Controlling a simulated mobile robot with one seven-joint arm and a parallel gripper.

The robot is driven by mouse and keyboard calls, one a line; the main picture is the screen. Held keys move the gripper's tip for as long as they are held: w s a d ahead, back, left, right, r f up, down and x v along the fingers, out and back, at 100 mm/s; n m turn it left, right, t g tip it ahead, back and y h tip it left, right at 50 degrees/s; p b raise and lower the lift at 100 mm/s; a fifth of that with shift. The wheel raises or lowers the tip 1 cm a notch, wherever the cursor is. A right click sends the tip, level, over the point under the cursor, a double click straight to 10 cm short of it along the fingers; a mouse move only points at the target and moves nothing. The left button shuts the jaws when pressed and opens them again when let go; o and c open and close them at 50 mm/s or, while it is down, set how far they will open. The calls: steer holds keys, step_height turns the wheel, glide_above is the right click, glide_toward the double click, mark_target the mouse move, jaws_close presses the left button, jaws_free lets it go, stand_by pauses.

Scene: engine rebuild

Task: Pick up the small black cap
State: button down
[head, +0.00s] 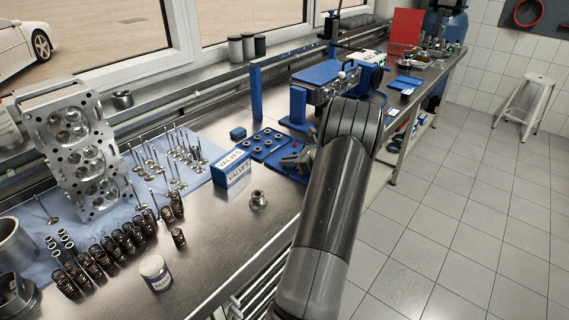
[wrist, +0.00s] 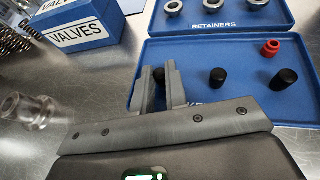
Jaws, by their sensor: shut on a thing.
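My gripper (wrist: 160,70) is shut on a small black cap (wrist: 159,76), which shows between the two fingertips in the wrist view. It is over the left part of a blue tray (wrist: 205,52); whether the cap still touches the tray I cannot tell. Two other black caps stand on this tray to the right, one near the middle (wrist: 217,78) and one farther right (wrist: 284,79). In the head view my gripper (head: 296,158) is at the blue trays, and the held cap is too small to make out.
Behind lies the blue retainers tray (wrist: 222,26). A blue and white valves box (head: 232,172) and a metal part (head: 258,200) stand to the left. Several springs (head: 120,240) and a cylinder head (head: 75,145) are farther left.

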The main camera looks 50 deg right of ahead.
steer(key=r, duration=0.4)
steer(key=shift+s+d+r, duration=0.1)
steer(key=shift+s+r, duration=0.25)
steer(key=a+r+v, duration=0.1)
steer(key=v, duration=1.1)
steer(key=shift+r, duration=0.45)
